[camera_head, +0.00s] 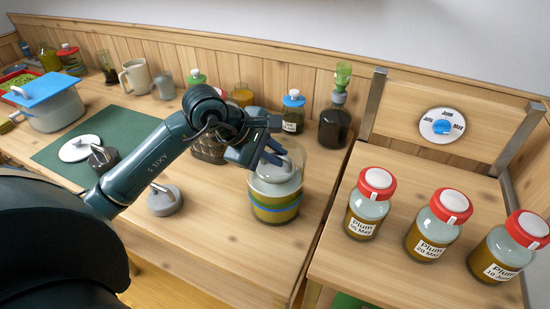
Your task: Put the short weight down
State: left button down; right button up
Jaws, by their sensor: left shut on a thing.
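My left gripper (268,152) is over the mouth of a large glass jar (275,208) with yellow-brown contents and blue and green bands. It is shut on a pale grey weight (278,172), which seems to be the short weight. The weight shows at the jar's upper part; the fingers partly hide it, and I cannot tell whether it touches the contents. Another grey knobbed weight (164,201) stands on the wooden table left of the jar. My right gripper is not in view.
A green mat (70,170) holds a white lid (79,149) and a dark grey knobbed piece (103,158). Several bottles and a mug (136,77) line the back. Three red-lidded plum jars (433,232) stand on the right surface. Bare table lies in front of the large jar.

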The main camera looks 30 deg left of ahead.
pick_arm(q)
jog(key=shift+f, duration=0.8)
jog(key=shift+f, duration=0.25)
jog(key=c, duration=1.4)
grip_release()
jog(key=shift+r, duration=0.1)
jog(key=shift+c, duration=0.2)
